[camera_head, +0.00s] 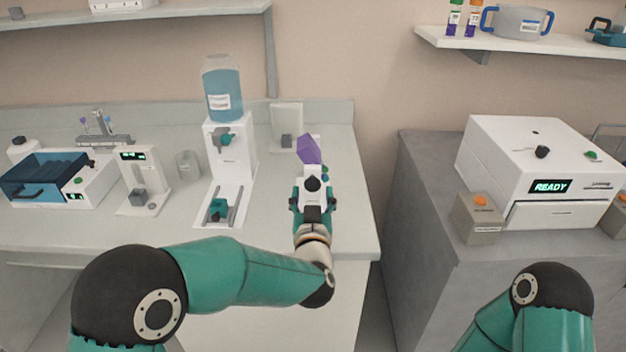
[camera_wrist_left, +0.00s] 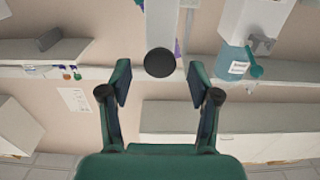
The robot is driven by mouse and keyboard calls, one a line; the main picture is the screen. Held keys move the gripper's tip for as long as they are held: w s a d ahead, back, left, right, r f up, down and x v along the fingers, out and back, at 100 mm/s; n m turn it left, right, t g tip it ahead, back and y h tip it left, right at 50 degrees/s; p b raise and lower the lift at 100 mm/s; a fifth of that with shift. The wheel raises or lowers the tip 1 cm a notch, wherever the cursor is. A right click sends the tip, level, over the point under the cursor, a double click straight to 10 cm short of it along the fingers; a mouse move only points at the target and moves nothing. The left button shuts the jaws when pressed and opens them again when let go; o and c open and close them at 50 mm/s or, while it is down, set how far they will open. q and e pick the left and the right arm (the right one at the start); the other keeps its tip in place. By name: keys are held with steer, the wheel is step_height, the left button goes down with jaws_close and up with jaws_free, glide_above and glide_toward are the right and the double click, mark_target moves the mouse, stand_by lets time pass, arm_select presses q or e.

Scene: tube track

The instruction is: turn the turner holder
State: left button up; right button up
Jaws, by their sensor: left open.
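A purple angled piece (camera_head: 309,150), which looks like the turner holder, sits at the top of a white upright device at the right end of the left bench. A black round knob (camera_head: 313,184) shows on the device's near side. My left gripper (camera_head: 313,193) is open at the knob. In the left wrist view, the black knob (camera_wrist_left: 160,62) lies between the open fingertips of my left gripper (camera_wrist_left: 159,78), with a gap on both sides. Only a sliver of the purple piece (camera_wrist_left: 178,48) shows there, behind the white post. My right gripper is out of view.
A white dispenser (camera_head: 231,160) with a blue bottle (camera_head: 223,88) stands left of the device. A small display unit (camera_head: 143,182) and a blue-lidded box (camera_head: 50,177) stand further left. A grey bench (camera_head: 419,190) with a white READY machine (camera_head: 535,150) is across a gap at right.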

mark_target(312, 188)
arm_select(q)
steer(key=shift+w+p, duration=0.4)
steer(key=shift+w, duration=1.7)
steer(key=shift+c, duration=0.2)
steer(key=c, duration=1.1)
